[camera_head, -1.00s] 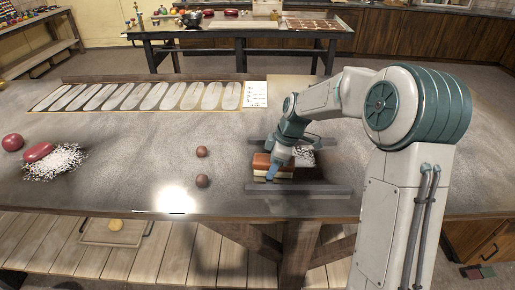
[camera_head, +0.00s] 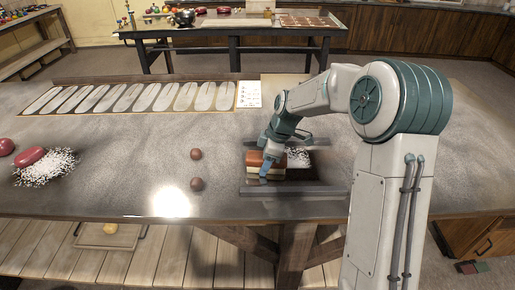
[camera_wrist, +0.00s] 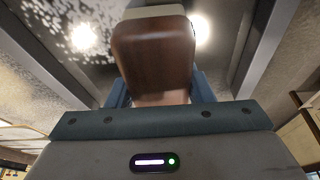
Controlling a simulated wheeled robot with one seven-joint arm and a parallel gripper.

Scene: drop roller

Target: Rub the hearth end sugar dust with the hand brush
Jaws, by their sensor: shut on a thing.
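The hand brush, a brown wooden block with a cream layer (camera_head: 253,158), is held in my gripper (camera_head: 266,166) over the plate between two dark rails. In the wrist view the brush's brown face (camera_wrist: 155,50) fills the middle, between the blue fingers. White sugar dust (camera_head: 298,157) lies between the rails, just right of the brush. It also shows at the upper left of the wrist view (camera_wrist: 60,30). A second white speckled patch (camera_head: 48,168) lies at the table's left. The frames do not show clearly whether the brush touches the surface below.
The front rail (camera_head: 300,190) runs close to the brush. A red oblong piece (camera_head: 32,157) lies by the left patch, with a red ball (camera_head: 5,147) beyond. Two brown balls (camera_head: 197,184) sit mid-table. A chart of pale ovals (camera_head: 130,98) lies behind. The table middle is mostly clear.

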